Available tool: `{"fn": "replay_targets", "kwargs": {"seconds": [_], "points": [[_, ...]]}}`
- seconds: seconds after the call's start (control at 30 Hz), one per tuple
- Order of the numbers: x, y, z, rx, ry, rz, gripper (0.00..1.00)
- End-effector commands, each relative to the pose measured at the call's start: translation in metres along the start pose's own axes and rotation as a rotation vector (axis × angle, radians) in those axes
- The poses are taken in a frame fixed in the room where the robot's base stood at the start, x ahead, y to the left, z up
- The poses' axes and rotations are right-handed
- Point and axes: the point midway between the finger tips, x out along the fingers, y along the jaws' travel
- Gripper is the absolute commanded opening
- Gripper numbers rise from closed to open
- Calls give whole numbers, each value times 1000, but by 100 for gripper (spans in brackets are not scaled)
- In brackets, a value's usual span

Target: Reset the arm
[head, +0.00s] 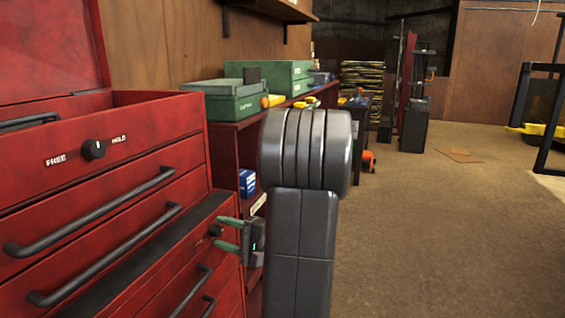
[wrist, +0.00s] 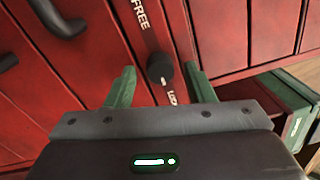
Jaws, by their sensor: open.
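My gripper (head: 224,234) is in front of the lower part of the red tool cabinet (head: 150,130), with its two green fingers toward the cabinet face. In the wrist view the fingers are apart, one on each side of a black knob (wrist: 160,68), with visible gaps between them and it. The knob has a white mark that points toward a label, partly hidden by my gripper, beginning "LOC"; "FREE" is on the other side. The same knob (head: 215,230) shows small beside the fingers in the head view. My arm stands upright in the middle, hiding part of the shelf.
A second black knob (head: 93,149) sits higher, between "FREE" and "HOLD". Dark drawer handles (head: 100,212) stick out from the cabinet. Green cases (head: 235,98) stand on a red shelf behind.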

Motion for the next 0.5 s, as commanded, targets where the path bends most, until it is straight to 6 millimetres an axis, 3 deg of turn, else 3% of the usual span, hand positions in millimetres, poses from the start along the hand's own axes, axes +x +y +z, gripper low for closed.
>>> {"fn": "replay_targets", "kwargs": {"seconds": [0.5], "points": [[-4, 0, 0, 0, 2, 0, 49]]}}
